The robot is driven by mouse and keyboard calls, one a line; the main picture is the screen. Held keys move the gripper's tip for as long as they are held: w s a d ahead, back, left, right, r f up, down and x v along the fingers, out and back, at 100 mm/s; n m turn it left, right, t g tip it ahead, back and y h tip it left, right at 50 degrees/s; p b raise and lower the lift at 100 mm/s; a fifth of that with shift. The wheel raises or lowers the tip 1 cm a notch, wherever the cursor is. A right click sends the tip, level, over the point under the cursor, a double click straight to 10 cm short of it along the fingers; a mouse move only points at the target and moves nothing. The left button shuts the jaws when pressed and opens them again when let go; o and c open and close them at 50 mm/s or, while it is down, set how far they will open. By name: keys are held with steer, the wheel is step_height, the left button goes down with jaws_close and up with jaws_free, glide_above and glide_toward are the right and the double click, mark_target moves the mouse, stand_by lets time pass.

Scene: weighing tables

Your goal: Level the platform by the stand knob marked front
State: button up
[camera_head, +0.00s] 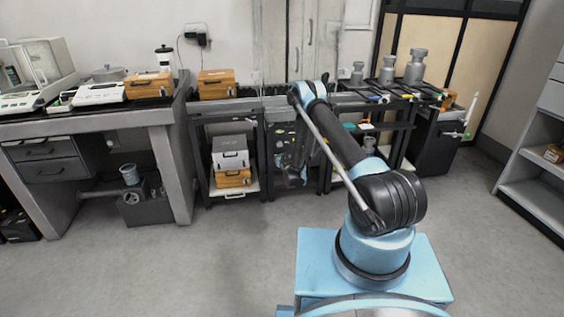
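My blue and black arm rises from its base and bends at the far end near the middle bench. Beyond the bend, a dark part hangs in front of the bench, and my gripper (291,178) seems to be at its lower end. It is small and dark, so its fingers cannot be told apart. I cannot make out a platform, a stand knob or a "front" mark. My arm hides part of the middle bench.
A grey bench (165,150) at left carries balances and a wooden box (149,86). Another wooden box (217,84) stands beside it. Large metal weights (415,66) stand at back right. A shelf unit (540,170) is at far right. The floor (150,265) at front left is clear.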

mark_target(280, 144)
steer(key=shift+w+d, duration=0.1)
steer(key=shift+d, duration=0.05)
steer(key=o, duration=1.1)
steer(key=shift+c, duration=0.2)
steer(key=shift+r, duration=0.1)
steer(key=shift+r, duration=4.85)
